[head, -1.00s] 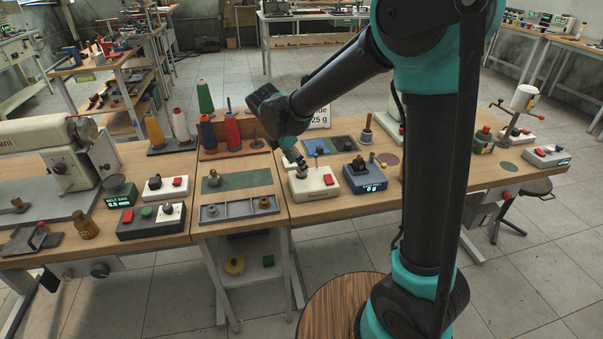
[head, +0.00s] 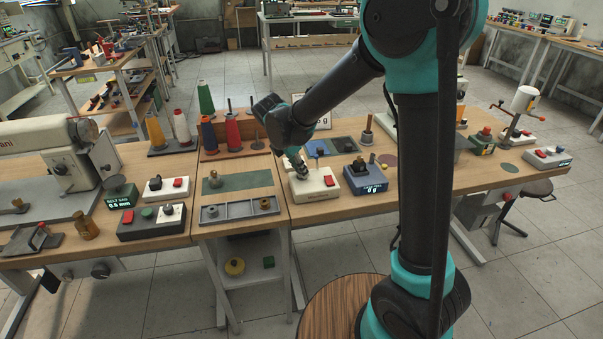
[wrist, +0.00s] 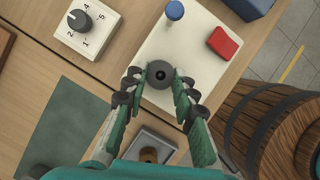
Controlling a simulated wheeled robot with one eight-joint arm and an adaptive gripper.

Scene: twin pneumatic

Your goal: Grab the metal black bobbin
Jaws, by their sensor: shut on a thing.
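The black bobbin (wrist: 159,75) shows in the wrist view as a dark grey round piece with a small dark hole in its middle, seen from above. It is over the white box (wrist: 190,50) that bears a red switch (wrist: 223,43) and a blue-topped post (wrist: 174,11). My gripper (wrist: 158,84) is shut on the bobbin, with one finger on each side of it. Whether the bobbin touches the box cannot be told. In the head view my gripper (head: 300,168) is low over the white box (head: 314,187), and the bobbin cannot be made out there.
A blue-grey scale (head: 365,179) stands just right of the white box. A white dial box (wrist: 90,27) lies to the left in the wrist view. A grey tray (head: 237,211) and a green mat (head: 238,182) lie left of it in the head view. Thread cones (head: 232,128) stand behind.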

